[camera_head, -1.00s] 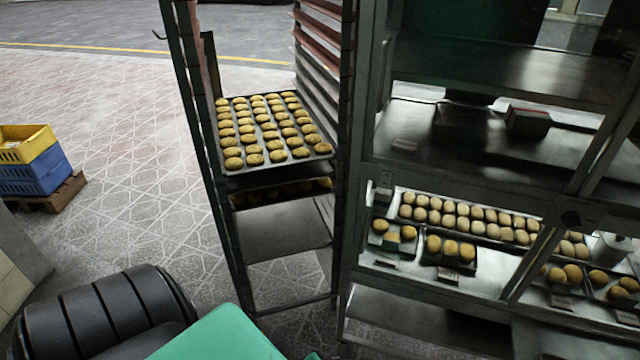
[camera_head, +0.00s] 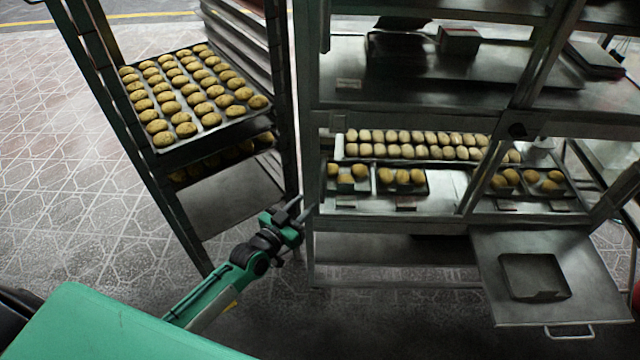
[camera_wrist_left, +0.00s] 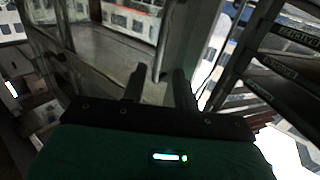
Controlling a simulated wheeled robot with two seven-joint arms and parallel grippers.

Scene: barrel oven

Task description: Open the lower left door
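The metal cabinet (camera_head: 420,185) stands right of centre in the head view. Its lower left bay (camera_head: 390,258) shows as a dark space under the bun trays; I cannot clearly make out a door there. My left gripper (camera_head: 303,207) is by the cabinet's left front post, beside that bay; I cannot tell whether it touches. In the left wrist view, my left gripper (camera_wrist_left: 160,85) has its two fingers apart with nothing clearly held. A pale post or bar (camera_wrist_left: 165,45) is just beyond the fingertips. My right gripper is not in view.
A rack (camera_head: 130,140) with bun trays (camera_head: 215,130) stands close on the left. At lower right, a flat metal panel (camera_head: 595,285) with a handle (camera_head: 569,333) sticks out, bearing a dark tray (camera_head: 535,278). Tiled floor (camera_head: 50,190) is clear at far left.

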